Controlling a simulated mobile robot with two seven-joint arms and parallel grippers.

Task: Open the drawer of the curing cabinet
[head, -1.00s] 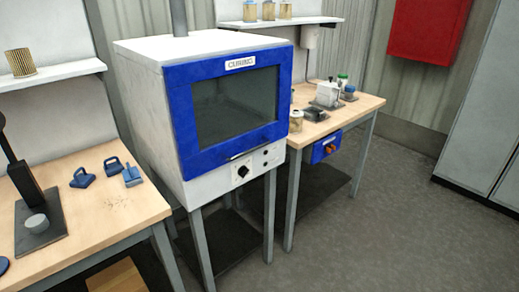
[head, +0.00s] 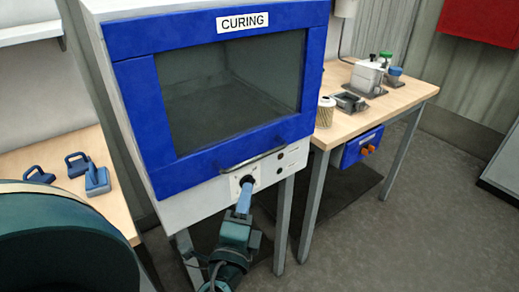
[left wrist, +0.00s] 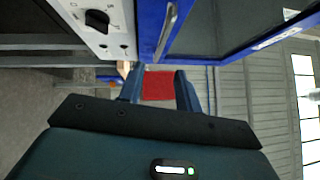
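The curing cabinet (head: 180,208) is a white box with a blue-framed, dark-windowed front (head: 140,110) labelled CURING. This front looks closed. A bar handle (head: 252,160) runs along its lower edge, and it also shows in the left wrist view (left wrist: 167,30). A black knob (left wrist: 97,20) sits on the white panel below. My left gripper (head: 244,190) is just below the handle, in front of the knob panel, and covers part of it. In the left wrist view the two blue fingers (left wrist: 158,75) are apart with nothing between them. The handle lies outside them. My right gripper is not in view.
A wooden bench (head: 400,97) at the right holds a filter cartridge (head: 325,112), a grey fixture and small containers. A blue box with an orange knob (head: 362,147) hangs under it. At the left, a bench (head: 75,143) holds several blue tools.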

